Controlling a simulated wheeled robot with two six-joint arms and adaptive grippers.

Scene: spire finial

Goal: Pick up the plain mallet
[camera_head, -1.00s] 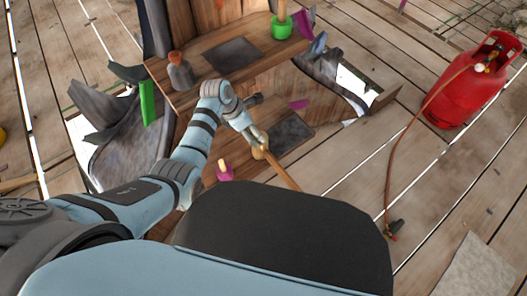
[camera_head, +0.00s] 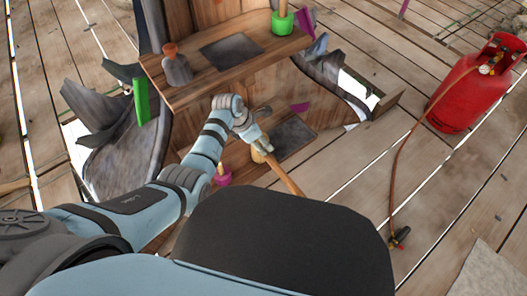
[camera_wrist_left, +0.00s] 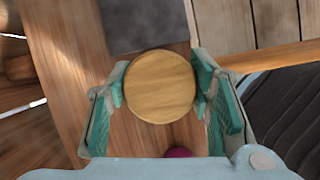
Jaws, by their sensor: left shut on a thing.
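The plain mallet has a round wooden head (camera_head: 257,156) and a light wooden handle (camera_head: 286,179) that runs down to the right. In the left wrist view its round wooden end face (camera_wrist_left: 160,87) sits between the two teal-padded fingers, and the handle (camera_wrist_left: 275,56) goes off to the right. My left gripper (camera_head: 262,147) is shut on the mallet head, over the lower wooden step. I cannot tell whether the mallet is clear of the step. My right gripper does not show.
A magenta piece (camera_head: 223,175) stands close left of the mallet. A green-based mallet (camera_head: 283,22) and a grey piece with an orange-brown top (camera_head: 176,66) stand on the upper shelf (camera_head: 205,80). A red gas cylinder (camera_head: 460,95) with a hose stands right on the planks.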

